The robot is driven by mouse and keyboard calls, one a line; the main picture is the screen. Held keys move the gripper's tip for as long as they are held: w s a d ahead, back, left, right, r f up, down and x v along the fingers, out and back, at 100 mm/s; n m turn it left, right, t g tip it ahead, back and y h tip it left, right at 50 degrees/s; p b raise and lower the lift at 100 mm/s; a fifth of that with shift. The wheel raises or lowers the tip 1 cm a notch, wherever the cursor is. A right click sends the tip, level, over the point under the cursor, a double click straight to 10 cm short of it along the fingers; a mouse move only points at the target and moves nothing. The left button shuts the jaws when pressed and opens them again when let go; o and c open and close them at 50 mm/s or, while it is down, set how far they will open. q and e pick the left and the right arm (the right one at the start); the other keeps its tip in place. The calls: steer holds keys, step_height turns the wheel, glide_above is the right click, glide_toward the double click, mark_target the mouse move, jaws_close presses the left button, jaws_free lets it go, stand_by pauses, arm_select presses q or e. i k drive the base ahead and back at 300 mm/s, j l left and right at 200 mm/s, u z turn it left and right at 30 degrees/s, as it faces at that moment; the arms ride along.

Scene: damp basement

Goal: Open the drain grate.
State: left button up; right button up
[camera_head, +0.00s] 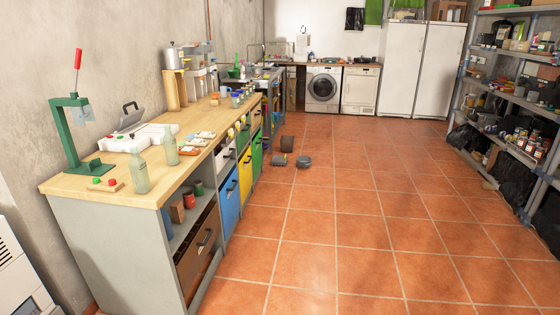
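I cannot make out a drain grate for certain. On the tiled floor beside the workbench's far end sit a low grey round object (303,161) and a smaller dark object (278,160). A brown cylinder-like object (287,144) stands just behind them. They are too small to tell whether any of them is a grate or a cover. Neither of my grippers is in view.
A wooden-topped workbench (75,190) with drawers, bottles and a green press (72,135) runs along the left. Loaded metal shelves (549,174) line the right. A washing machine (323,90) and white cabinets (403,65) stand at the back. The middle floor (365,230) is clear.

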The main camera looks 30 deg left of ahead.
mark_target(275, 158)
steer(key=i+j+u, duration=0.2)
steer(key=i, duration=0.15)
steer(key=i+j+u, duration=0.15)
steer(key=i, duration=0.15)
steer(key=i+j+u, duration=0.25)
steer(key=i, duration=0.9)
steer(key=i+u, duration=0.25)
steer(key=i, duration=3.35)
